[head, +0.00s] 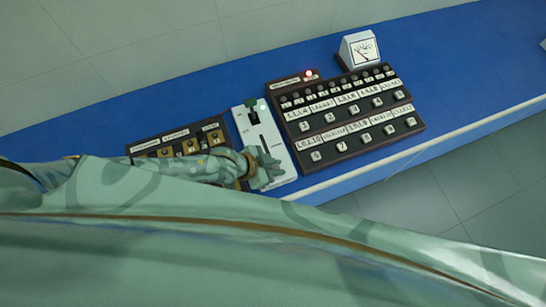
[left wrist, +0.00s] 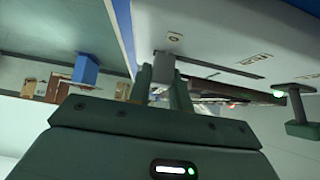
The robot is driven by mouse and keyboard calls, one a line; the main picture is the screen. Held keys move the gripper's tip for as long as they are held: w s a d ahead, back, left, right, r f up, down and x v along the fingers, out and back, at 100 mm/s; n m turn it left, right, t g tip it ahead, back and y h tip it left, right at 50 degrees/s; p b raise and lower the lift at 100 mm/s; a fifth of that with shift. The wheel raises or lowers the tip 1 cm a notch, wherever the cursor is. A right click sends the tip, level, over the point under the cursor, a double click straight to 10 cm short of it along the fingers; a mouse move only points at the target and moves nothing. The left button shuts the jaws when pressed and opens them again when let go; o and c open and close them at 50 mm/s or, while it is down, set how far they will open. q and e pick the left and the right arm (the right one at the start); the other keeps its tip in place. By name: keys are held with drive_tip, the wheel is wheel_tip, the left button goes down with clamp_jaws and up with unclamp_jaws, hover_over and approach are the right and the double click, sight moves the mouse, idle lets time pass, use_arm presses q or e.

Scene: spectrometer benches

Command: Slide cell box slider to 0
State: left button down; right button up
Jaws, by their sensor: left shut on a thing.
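The white cell box (head: 243,125) is a narrow upright-looking panel between two dark button panels in the head view. A long dark slot runs along it. In the left wrist view the white face (left wrist: 215,25) fills the upper right, with the slot (left wrist: 225,70) and small labels. My left gripper (head: 266,161) is over the near end of the box. In the left wrist view its fingers (left wrist: 164,88) are shut on the grey slider knob (left wrist: 163,65), at the left end of the visible slot. In the head view the gripper hides the knob. My right gripper is not in view.
Another panel (head: 180,140) is on the left. The blue bench (head: 190,90) is clear behind.

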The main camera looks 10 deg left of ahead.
use_arm(q)
drive_tip(key=c, duration=1.3)
unclamp_jaws()
drive_tip(key=shift+s+d, duration=0.2)
drive_tip(key=shift+s, duration=0.1)
drive_tip(key=shift+w+a, duration=0.1)
drive_tip(key=shift+a, duration=0.05)
drive_tip(key=shift+a+r, duration=0.2)
drive_tip(key=shift+r, duration=0.05)
drive_tip(key=v, duration=0.5)
drive_tip(key=p+v, duration=0.1)
drive_tip(key=v, duration=0.4)
drive_tip(key=p+v, duration=0.1)
drive_tip(key=v, duration=0.4)
drive_tip(key=shift+s+a+r, duration=0.1)
drive_tip(key=shift+s+r, duration=0.05)
drive_tip(key=shift+s, duration=0.25)
